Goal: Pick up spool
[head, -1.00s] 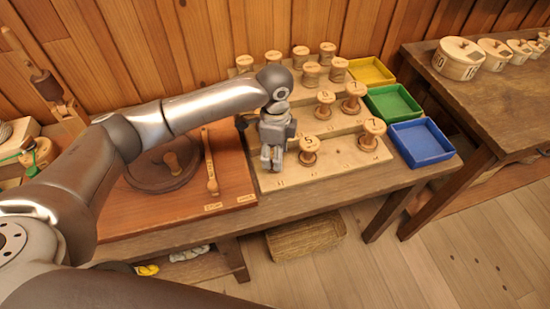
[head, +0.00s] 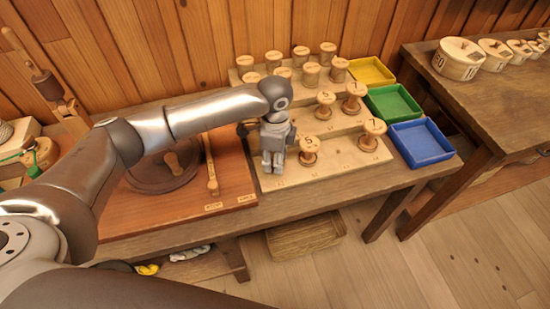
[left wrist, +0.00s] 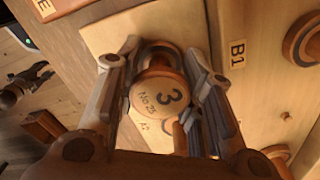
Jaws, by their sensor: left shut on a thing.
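My left gripper (left wrist: 165,100) is shut on this spool. In the head view my left gripper (head: 273,163) is over the left end of the front step of the wooden rack (head: 342,167). There the gripper hides the held spool. I cannot tell whether the spool is clear of the step. Other spools stand on the rack, such as one marked 5 (head: 309,151) to the right. My right gripper is not in view.
Yellow (head: 371,70), green (head: 392,103) and blue (head: 421,142) trays stand right of the rack. A reddish board (head: 233,187) with tools lies to its left. A plank wall is behind. Round wooden boxes (head: 458,58) stand on another table.

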